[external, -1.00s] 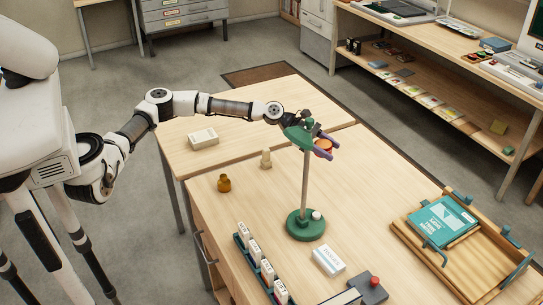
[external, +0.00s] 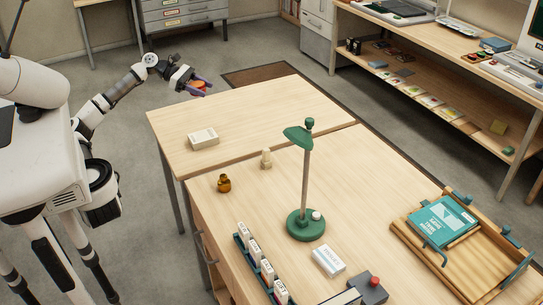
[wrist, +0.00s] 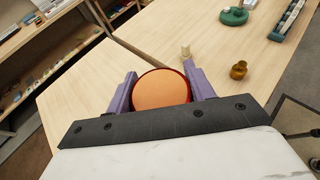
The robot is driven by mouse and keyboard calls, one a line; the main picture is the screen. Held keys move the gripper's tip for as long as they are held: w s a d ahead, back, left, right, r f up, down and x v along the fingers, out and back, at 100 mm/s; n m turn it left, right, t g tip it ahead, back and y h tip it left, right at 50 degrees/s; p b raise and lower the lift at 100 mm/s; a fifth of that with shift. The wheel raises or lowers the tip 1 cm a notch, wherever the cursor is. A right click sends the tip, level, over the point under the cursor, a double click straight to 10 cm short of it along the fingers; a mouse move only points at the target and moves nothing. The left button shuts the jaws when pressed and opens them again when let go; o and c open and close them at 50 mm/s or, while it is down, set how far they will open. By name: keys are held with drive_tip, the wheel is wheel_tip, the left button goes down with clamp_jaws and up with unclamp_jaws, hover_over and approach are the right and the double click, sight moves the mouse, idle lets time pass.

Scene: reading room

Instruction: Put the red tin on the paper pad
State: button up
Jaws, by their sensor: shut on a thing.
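My gripper (external: 197,88) is shut on the red tin (external: 200,85), held in the air beyond the far left edge of the tables. In the wrist view the tin (wrist: 161,89) sits between the purple fingers, with an orange round face and a red rim. A small pale block with faint print (external: 203,139) lies on the far table, below and right of my gripper in the external view. A white block with a blue label (external: 328,260) lies on the near table. I cannot tell for certain which of these is the paper pad.
A green lamp (external: 305,224) stands tall on the near table (external: 370,200). An amber bottle (external: 224,183) and a pale small figure (external: 266,158) stand near its left edge. A wooden tray with a teal book (external: 442,221) lies right. The far table (external: 260,112) is mostly clear.

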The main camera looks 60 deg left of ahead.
sight(199, 138)
drive_tip(key=shift+s+a, duration=0.35)
drive_tip(key=shift+s, duration=0.3)
drive_tip(key=shift+s+a, duration=0.35)
drive_tip(key=shift+s, duration=0.25)
wheel_tip(199, 138, down, 20)
drive_tip(key=p, duration=0.3)
drive_tip(key=shift+s+a+r, duration=0.1)
drive_tip(key=shift+r, duration=0.05)
drive_tip(key=o, duration=0.5)
drive_tip(key=shift+f, duration=0.2)
drive_tip(key=o, duration=0.5)
drive_tip(key=shift+r, duration=0.2)
